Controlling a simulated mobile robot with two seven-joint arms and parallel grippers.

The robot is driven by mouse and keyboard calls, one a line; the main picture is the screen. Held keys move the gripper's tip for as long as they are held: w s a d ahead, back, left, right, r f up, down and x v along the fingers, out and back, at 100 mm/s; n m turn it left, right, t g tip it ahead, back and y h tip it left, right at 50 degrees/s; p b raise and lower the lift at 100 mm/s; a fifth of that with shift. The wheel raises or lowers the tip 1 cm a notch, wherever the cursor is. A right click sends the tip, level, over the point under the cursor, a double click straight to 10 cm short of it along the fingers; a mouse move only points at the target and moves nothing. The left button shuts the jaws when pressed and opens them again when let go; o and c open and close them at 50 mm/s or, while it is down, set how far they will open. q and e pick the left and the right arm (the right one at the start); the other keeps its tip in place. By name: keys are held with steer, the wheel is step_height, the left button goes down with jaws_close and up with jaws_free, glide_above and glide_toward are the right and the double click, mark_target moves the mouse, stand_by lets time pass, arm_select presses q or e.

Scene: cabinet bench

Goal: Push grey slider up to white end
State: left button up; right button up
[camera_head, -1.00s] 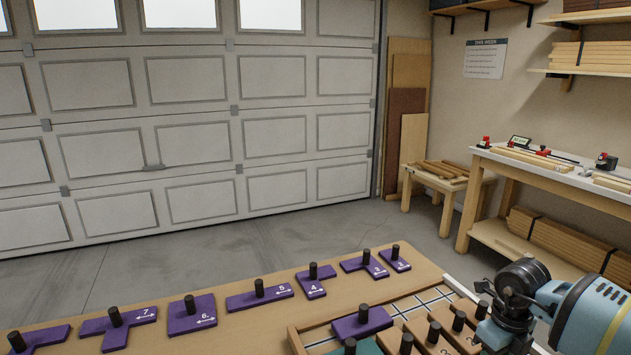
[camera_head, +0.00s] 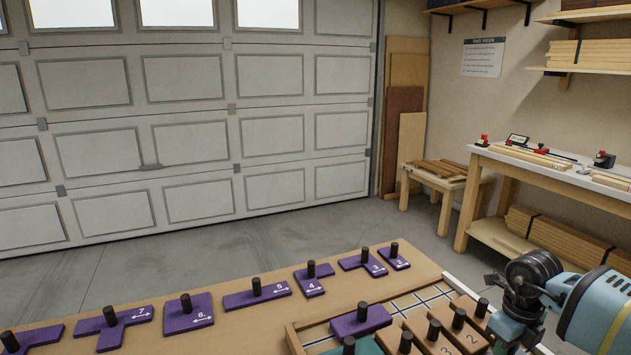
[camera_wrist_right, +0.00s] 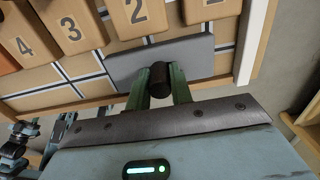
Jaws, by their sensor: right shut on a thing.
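The grey slider (camera_wrist_right: 195,57) is a flat bar with a black peg (camera_wrist_right: 158,76), lying in the wooden tray in the right wrist view. My right gripper (camera_wrist_right: 159,88) is shut on that peg, with a green finger on each side. The white end (camera_wrist_right: 249,45) is a pale strip at the right of the tray, and a short gap shows between it and the slider. In the head view the white strip (camera_head: 456,281) runs along the tray's far right side. There my right arm (camera_head: 535,290) is at lower right, its fingertips and the slider hidden. My left gripper is out of view.
Wooden numbered blocks with black pegs (camera_head: 463,322) stand close beside the slider. A purple block (camera_head: 360,322) sits in the tray, whose floor has a lined grid (camera_head: 415,303). Purple numbered pieces (camera_head: 187,312) line the bench's far side. A teal piece (camera_head: 366,346) is partly visible.

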steer(key=shift+w+d+b, duration=0.3)
steer(key=shift+d, duration=0.5)
steer(key=shift+w+d, duration=0.25)
steer(key=shift+d, duration=0.35)
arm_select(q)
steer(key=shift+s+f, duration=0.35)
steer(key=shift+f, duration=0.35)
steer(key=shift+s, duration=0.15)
arm_select(e)
steer(key=o, duration=0.8)
steer(key=shift+c, duration=0.2)
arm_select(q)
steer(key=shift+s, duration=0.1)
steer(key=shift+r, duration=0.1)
arm_select(e)
steer(key=shift+r, duration=0.15)
